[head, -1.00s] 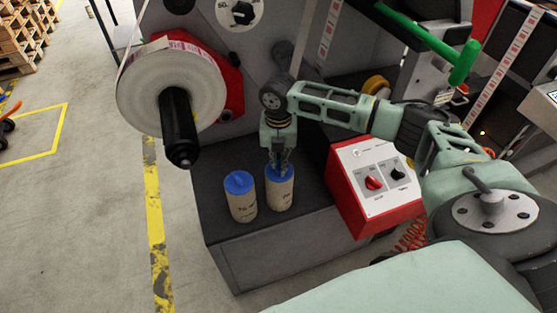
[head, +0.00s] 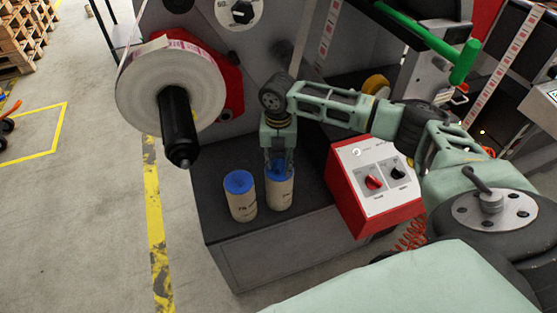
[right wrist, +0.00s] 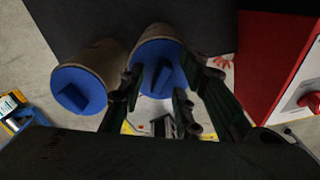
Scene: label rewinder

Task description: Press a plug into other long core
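Two brown cardboard cores stand upright side by side on a dark grey box top. The left core (head: 241,207) has a blue plug (head: 238,182) in its top end. The right core (head: 280,196) also has a blue plug at its top, partly hidden by my right gripper (head: 279,168). In the right wrist view, both plugs show a raised tab: the left plug (right wrist: 78,90) and the right plug (right wrist: 158,68). My right gripper points down with its fingers spread on either side of the right plug's tab. My left gripper is not in view.
A red control box (head: 375,185) with knobs stands just right of the cores. A label roll (head: 150,85) on a black spindle (head: 178,130) overhangs at the upper left. The dark box top (head: 222,160) is bare behind the left core.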

